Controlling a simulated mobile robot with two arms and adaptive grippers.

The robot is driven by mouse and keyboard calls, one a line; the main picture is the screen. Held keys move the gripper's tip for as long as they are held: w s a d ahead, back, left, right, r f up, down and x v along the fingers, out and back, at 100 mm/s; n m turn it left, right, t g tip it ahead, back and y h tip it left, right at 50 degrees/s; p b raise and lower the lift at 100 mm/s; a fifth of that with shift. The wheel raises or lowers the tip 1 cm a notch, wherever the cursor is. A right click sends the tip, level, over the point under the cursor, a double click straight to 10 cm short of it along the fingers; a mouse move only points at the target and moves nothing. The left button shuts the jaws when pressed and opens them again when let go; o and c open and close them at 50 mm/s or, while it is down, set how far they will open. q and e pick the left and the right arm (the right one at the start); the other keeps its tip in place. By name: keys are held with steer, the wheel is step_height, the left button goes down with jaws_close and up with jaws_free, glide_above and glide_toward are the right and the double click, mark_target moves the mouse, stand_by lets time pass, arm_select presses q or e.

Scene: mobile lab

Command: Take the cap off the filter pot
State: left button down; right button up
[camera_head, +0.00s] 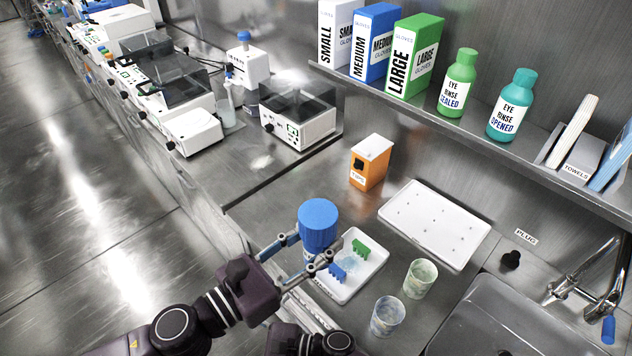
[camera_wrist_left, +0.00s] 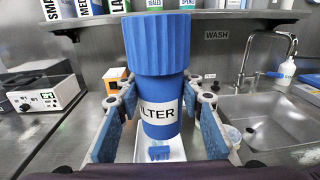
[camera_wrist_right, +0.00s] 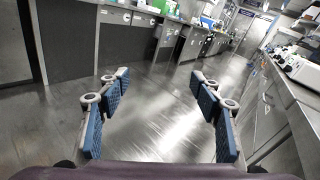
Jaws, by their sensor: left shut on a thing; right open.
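The filter pot (camera_wrist_left: 160,128) is blue with a white label reading "LTER" in the left wrist view. Its wide ribbed blue cap (camera_wrist_left: 160,45) sits on top; the cap also shows in the head view (camera_head: 318,222). My left gripper (camera_head: 312,255) is shut on the pot's body below the cap and holds it upright, seemingly above the white tray (camera_head: 372,270). The pot's lower part is mostly hidden in the head view. My right gripper (camera_wrist_right: 160,110) is open and empty, facing the floor.
The tray holds a green and a blue comb-like piece (camera_head: 337,272). Two cloudy beakers (camera_head: 420,279) stand beside it, left of the sink (camera_head: 490,320). A white drying board (camera_head: 435,224) and an orange box (camera_head: 370,163) lie behind. A shelf (camera_head: 440,125) overhangs the bench.

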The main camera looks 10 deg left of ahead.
step_height(320, 180, up, 8)
steer(key=w+a+r+y, duration=0.1)
steer(key=w+a+y, duration=0.1)
steer(key=w+d+r+n+t, duration=0.25)
steer(key=w+r, duration=0.45)
steer(key=w, duration=0.5)
steer(key=w+d+r+n+t, duration=0.1)
steer(key=w+r+t, duration=0.2)
steer(key=w+r, duration=0.7)
steer(key=s+a+r+n+g+h, duration=0.3)
steer(key=s+r+n+g+h, duration=0.2)
steer(key=s+r+n+g, duration=0.65)
steer(key=m+t+h, duration=0.3)
steer(key=t+h, duration=0.3)
steer(key=h, duration=0.8)
glide_above(316, 213)
steer(key=shift+s+a+r, duration=0.1)
steer(key=shift+a+r, duration=0.05)
steer(key=shift+r, duration=0.2)
steer(key=shift+d+f, duration=0.1)
steer(key=shift+d, duration=0.1)
step_height(316, 213, down, 8)
steer(key=shift+r, duration=0.15)
